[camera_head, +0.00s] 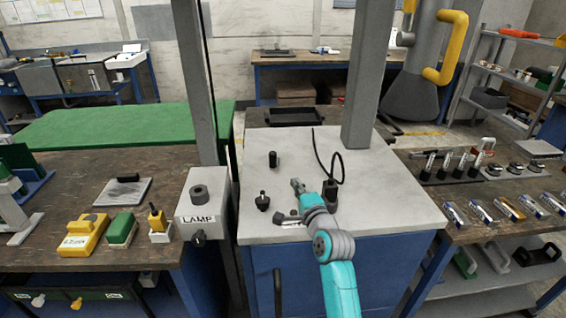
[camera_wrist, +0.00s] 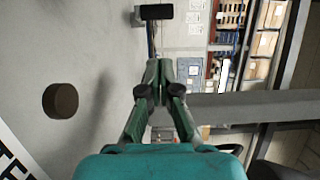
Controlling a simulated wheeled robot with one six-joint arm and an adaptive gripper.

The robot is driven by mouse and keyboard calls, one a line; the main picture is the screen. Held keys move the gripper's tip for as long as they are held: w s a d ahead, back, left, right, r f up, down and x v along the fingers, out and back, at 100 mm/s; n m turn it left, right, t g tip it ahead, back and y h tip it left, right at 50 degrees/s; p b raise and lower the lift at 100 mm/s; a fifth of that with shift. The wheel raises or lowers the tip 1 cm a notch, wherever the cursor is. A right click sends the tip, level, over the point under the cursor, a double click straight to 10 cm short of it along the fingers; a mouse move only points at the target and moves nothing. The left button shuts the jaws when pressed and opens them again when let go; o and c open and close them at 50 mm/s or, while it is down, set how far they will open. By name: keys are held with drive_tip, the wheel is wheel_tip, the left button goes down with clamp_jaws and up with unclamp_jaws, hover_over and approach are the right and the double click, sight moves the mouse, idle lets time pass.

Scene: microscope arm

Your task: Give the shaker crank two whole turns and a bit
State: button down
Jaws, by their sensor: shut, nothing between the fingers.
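The shaker crank is not plain to make out. An upright black peg (camera_head: 273,160) stands on the pale bench top, and it may be the crank's handle. In the wrist view a black bar (camera_wrist: 154,12) on a thin dark arm (camera_wrist: 150,38) shows beyond the fingertips; it may be the same handle. My gripper (camera_head: 297,183) is over the pale bench, to the right of and nearer than the peg. In the wrist view its fingers (camera_wrist: 160,72) are together with nothing between them. I see no contact with the bar.
A black knob (camera_head: 262,202) is on the pale bench (camera_head: 390,200), left of my arm. A black cable (camera_head: 317,150) loops up beside a grey post (camera_head: 367,80) at the right. A grey box marked LAMP (camera_head: 205,202) stands to the left. A round brown knob (camera_wrist: 60,101) shows at the wrist view's left.

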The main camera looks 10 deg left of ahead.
sight(271, 161)
drive_tip(key=x, duration=1.2)
drive_tip(key=shift+w+a, duration=0.1)
drive_tip(key=shift+w, duration=0.2)
drive_tip(key=shift+a, duration=0.15)
drive_tip(key=shift+s+a, duration=0.2)
drive_tip(key=shift+a, duration=0.1)
drive_tip(key=shift+s+a, duration=0.15)
drive_tip(key=shift+a, duration=0.4)
drive_tip(key=shift+s+a, duration=0.15)
drive_tip(key=shift+a, duration=0.4)
drive_tip(key=shift+a, duration=0.1)
drive_tip(key=shift+s, duration=0.1)
